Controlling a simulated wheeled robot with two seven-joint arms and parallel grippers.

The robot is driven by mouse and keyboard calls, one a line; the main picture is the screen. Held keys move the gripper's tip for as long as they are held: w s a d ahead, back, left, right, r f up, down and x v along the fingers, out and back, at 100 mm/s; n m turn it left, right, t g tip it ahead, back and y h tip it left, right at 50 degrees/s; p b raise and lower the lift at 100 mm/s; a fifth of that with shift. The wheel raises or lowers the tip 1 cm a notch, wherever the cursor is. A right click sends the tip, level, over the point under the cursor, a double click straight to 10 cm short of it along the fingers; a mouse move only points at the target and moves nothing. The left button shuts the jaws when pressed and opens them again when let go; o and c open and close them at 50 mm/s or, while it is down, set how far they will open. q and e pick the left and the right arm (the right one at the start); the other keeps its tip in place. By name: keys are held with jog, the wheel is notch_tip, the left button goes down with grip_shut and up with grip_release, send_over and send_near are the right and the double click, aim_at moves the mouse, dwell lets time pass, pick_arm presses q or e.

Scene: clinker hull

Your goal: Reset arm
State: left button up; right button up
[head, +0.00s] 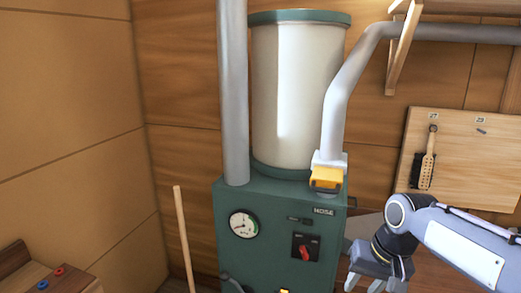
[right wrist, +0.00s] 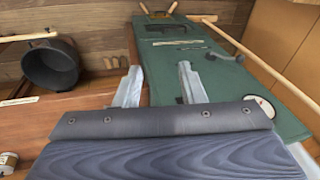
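My right arm comes in from the lower right of the head view. Its gripper (head: 374,280) hangs low, to the right of the green cabinet (head: 262,205), and its tips are cut off by the bottom edge. In the right wrist view the two pale fingers of the right gripper (right wrist: 160,85) stand apart with nothing between them, so it is open and empty. The green cabinet's front (right wrist: 180,58) lies beyond the fingers in that view. My left gripper is in neither view.
The cabinet carries a gauge (head: 243,224), a red switch (head: 305,247) and a pale drum (head: 297,95). A grey pipe (head: 338,110) has a yellow piece (head: 326,178). A wooden pole (head: 184,240) stands left. A dark bucket (right wrist: 50,65) shows in the wrist view.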

jog(key=s+f+t, duration=0.1)
jog(key=s+f, duration=0.2)
jog(key=s, duration=0.7)
jog(key=s+f+t+y, duration=0.1)
jog(key=s+f+t, duration=0.1)
jog(key=s, duration=0.8)
jog(key=shift+a+f+n+t+y+b, duration=0.3)
jog(key=shift+a+f+n+b, duration=0.1)
jog(key=shift+f, duration=0.3)
